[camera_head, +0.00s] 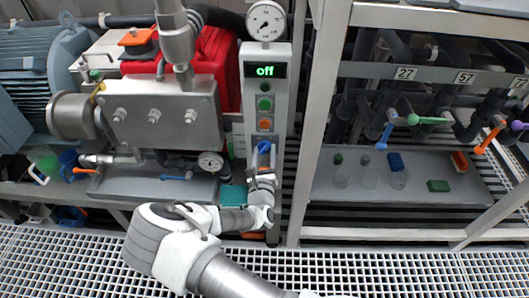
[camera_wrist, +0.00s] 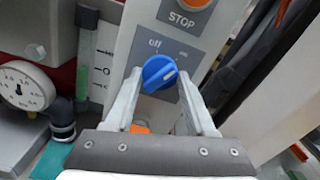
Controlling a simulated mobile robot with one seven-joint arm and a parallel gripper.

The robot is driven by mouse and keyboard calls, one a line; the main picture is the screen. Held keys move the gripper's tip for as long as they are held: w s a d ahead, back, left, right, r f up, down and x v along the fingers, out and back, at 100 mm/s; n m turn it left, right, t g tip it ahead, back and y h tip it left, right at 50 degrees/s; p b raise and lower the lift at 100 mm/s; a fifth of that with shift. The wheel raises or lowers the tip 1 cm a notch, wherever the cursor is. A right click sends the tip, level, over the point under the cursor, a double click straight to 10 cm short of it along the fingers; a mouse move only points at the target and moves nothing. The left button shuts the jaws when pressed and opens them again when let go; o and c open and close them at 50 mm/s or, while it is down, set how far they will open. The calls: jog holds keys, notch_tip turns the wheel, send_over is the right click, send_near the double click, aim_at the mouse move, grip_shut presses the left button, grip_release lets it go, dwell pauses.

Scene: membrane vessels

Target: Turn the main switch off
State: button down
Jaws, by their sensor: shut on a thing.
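The main switch is a round blue knob (camera_wrist: 159,73) on a grey plate marked "off" and "on" in the wrist view. A white line on the knob points up and to the right. In the head view the blue knob (camera_head: 264,147) sits low on the light panel (camera_head: 281,85), below the buttons. In the head view my arm reaches up to the panel from below.
A STOP button (camera_wrist: 190,4) is just above the knob's plate. A pressure gauge (camera_head: 211,162) and steel pipework stand left of the panel. A frame post (camera_head: 312,120) is close on the right, with a shelf of flasks and coloured valve handles beyond it.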

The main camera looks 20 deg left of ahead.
jog(key=shift+r, duration=0.1)
jog(key=shift+r+n+p, duration=0.1)
jog(key=shift+n+p, duration=0.5)
jog(key=shift+p, duration=0.3)
jog(key=n+p, duration=0.2)
jog(key=n, duration=0.1)
jog(key=shift+p, duration=0.4)
jog(key=n+p, duration=0.1)
jog(key=n, duration=0.3)
jog(key=shift+p, duration=0.3)
jog(key=shift+n+p, duration=0.45)
jog(key=shift+n, duration=1.45)
jog(key=shift+c, duration=1.1)
grip_release()
